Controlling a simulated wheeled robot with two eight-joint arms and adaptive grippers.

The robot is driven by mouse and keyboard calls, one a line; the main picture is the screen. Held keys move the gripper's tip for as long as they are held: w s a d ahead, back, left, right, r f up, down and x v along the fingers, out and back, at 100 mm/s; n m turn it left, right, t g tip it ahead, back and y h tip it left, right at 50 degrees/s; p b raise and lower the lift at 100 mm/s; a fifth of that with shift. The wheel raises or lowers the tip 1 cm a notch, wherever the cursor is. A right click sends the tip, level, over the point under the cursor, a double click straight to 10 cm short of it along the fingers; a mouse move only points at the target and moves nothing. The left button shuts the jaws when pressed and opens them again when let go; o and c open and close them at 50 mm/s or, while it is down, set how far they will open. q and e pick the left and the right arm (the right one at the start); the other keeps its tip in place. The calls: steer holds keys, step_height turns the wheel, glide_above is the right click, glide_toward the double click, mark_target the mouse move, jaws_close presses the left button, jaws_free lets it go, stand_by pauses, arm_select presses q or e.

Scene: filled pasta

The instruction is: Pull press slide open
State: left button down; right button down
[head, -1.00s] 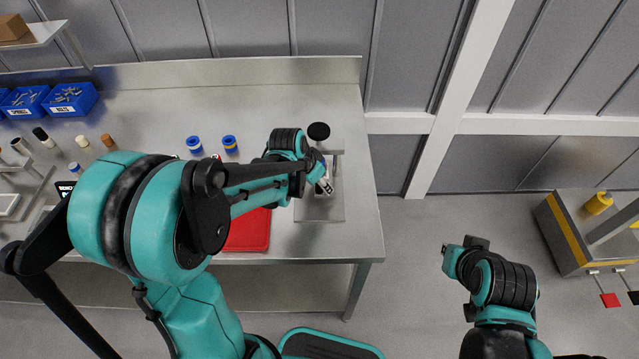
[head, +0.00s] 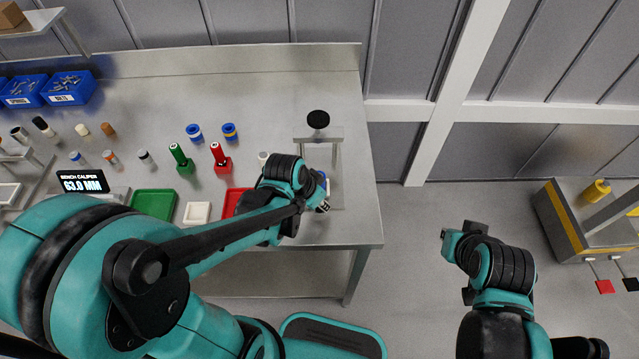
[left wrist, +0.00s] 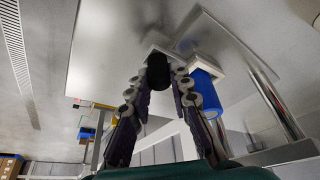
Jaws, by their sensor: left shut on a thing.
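The press (head: 305,133) stands at the right end of the bench, with a round black knob (head: 318,119) on top. My left gripper (head: 323,207) is low at the front of the press. In the left wrist view its fingers (left wrist: 158,85) are shut on a dark rounded slide handle (left wrist: 158,72). The handle joins a pale block at the edge of a flat plate (left wrist: 110,50). A blue cylinder (left wrist: 206,92) in a pale holder is right beside the fingers; a bit of blue also shows in the head view. My right gripper (head: 458,243) hangs clear of the bench, its jaws unclear.
A green tray (head: 153,204), a white tray (head: 196,213) and a partly covered red tray (head: 236,200) lie near the front edge.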

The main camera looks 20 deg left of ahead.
arm_select(q)
steer(key=shift+s, duration=0.2)
steer(key=c, duration=1.4)
jaws_free()
steer(key=shift+o, duration=0.2)
steer(key=shift+r, duration=0.1)
steer(key=v, duration=1.2)
